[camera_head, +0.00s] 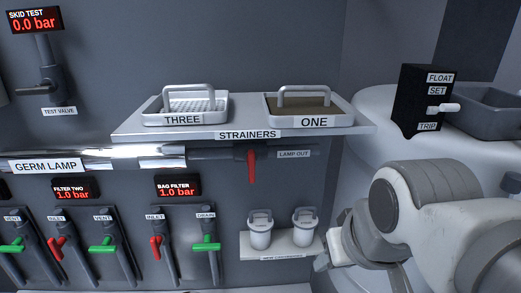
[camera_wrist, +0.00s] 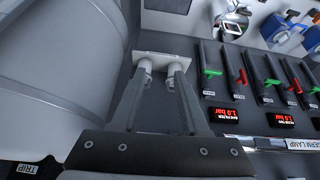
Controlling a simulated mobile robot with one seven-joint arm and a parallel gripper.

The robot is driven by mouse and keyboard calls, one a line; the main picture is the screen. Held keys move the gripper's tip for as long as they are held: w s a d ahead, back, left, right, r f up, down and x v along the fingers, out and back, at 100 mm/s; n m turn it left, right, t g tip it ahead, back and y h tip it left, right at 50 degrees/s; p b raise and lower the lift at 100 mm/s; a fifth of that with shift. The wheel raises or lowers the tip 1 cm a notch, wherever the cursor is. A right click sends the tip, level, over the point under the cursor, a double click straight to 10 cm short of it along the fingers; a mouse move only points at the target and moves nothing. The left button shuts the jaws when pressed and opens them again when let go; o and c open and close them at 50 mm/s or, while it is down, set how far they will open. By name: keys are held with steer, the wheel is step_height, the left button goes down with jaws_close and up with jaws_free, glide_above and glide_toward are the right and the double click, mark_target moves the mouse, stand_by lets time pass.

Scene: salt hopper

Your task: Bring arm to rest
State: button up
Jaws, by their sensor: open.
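My arm reaches in from the lower right of the head view, bent, with its end low beside the small white shelf (camera_head: 278,246). My gripper (camera_wrist: 160,80) shows in the wrist view with its two dark fingers apart and nothing between them. Beyond the fingertips are the small shelf (camera_wrist: 150,54) and two white lidded canisters, the left one (camera_head: 260,230) and the right one (camera_head: 305,222) in the head view. I cannot tell the exact gap between fingertips and canisters. The fingers are not clearly seen in the head view.
Strainers THREE (camera_head: 186,119) and ONE (camera_head: 310,122) sit on the strainers shelf (camera_head: 240,131) above. A red valve handle (camera_head: 252,165) hangs below it. Red and green valve handles line the left wall. A black switch box (camera_head: 420,100) and large white vessel (camera_head: 372,105) stand right.

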steer(key=shift+s+f+m, duration=0.3)
steer(key=shift+s+f, duration=0.05)
steer(key=shift+f, duration=0.3)
